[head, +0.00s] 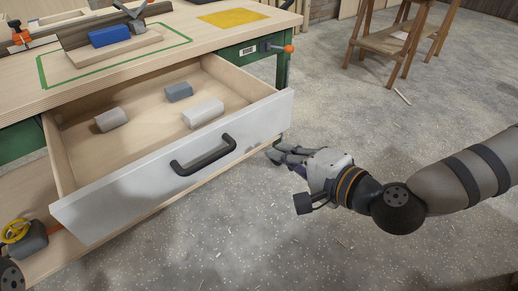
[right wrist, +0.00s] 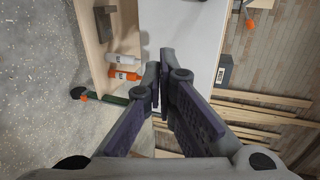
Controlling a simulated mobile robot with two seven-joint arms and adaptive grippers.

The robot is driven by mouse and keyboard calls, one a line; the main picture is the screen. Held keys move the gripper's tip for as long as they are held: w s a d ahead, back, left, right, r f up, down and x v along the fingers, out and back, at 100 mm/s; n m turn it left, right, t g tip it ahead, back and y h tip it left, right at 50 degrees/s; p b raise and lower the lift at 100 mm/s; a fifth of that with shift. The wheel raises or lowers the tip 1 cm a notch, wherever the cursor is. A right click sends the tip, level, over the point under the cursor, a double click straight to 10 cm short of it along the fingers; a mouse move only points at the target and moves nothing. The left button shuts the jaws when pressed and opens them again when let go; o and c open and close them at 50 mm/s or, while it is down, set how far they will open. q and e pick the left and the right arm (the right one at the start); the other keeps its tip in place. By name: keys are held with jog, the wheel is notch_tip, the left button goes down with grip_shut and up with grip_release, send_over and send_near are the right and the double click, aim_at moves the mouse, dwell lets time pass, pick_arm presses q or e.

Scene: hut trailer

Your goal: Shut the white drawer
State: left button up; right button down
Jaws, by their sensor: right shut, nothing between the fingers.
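The white drawer (head: 190,172) stands pulled out of the workbench, its black bar handle (head: 203,155) on the front panel. Inside it lie a blue-grey block (head: 179,91) and two pale blocks (head: 203,113). My right gripper (head: 274,153) is shut and empty, just right of the drawer's front panel, near its right end and below its top edge. I cannot tell whether it touches the panel. In the right wrist view the closed fingers (right wrist: 158,68) point at a white panel (right wrist: 180,40), possibly the drawer front. My left gripper is not in view.
The workbench top (head: 190,25) holds a blue block (head: 109,36) on a board and a yellow mat (head: 233,17). A wooden stool (head: 384,42) stands at the back right. The speckled floor (head: 330,110) around my right arm is mostly clear.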

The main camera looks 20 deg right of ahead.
aim_at(251, 136)
jog(key=x, duration=0.3)
jog(key=r+x, duration=0.1)
jog(key=x, duration=0.2)
jog(key=shift+w+r, duration=0.15)
jog(key=shift+w, duration=0.2)
jog(key=shift+a, duration=0.1)
